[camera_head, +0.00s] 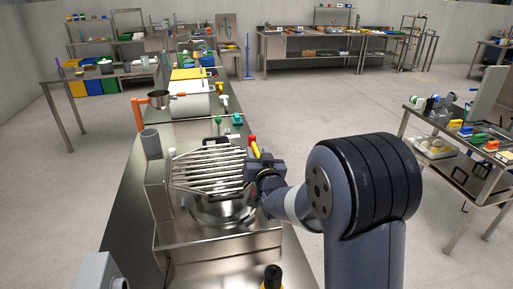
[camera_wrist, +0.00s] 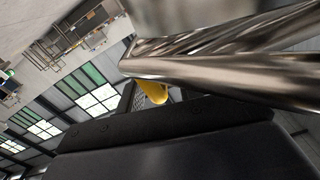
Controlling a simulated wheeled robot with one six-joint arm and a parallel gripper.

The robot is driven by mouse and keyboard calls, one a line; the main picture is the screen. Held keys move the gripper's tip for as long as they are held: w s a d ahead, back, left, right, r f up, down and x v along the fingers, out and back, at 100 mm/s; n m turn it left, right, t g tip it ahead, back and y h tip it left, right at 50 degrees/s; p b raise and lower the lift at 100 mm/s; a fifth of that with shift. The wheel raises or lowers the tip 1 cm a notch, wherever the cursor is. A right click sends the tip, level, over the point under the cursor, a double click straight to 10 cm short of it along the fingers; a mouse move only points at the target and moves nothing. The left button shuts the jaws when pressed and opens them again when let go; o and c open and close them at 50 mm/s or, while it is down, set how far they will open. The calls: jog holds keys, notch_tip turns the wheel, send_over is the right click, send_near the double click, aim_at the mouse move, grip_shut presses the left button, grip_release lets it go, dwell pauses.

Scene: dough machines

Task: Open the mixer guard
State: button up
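The mixer (camera_head: 218,243) is a steel machine on the long bench, with a round bowl (camera_head: 222,213) in it. Its guard (camera_head: 207,170), a grille of shiny metal bars, lies above the bowl; the bowl's near side shows below it. My gripper (camera_head: 255,168) is at the right edge of the guard, close to the bar ends; whether it touches them I cannot tell. In the wrist view thick metal bars (camera_wrist: 230,62) cross very close to the camera, above a dark surface. The fingertips are not clear, so open or shut cannot be told.
A yellow item (camera_head: 256,149) with a red one beside it is just behind my gripper; a yellow piece (camera_wrist: 153,92) shows in the wrist view. A grey cup (camera_head: 151,143) stands left of the guard. Farther back are a pan (camera_head: 159,98) and a white machine (camera_head: 188,100).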

jog(key=shift+w+a, duration=0.2)
jog(key=shift+w, duration=0.7)
jog(key=shift+c, duration=0.4)
grip_shut()
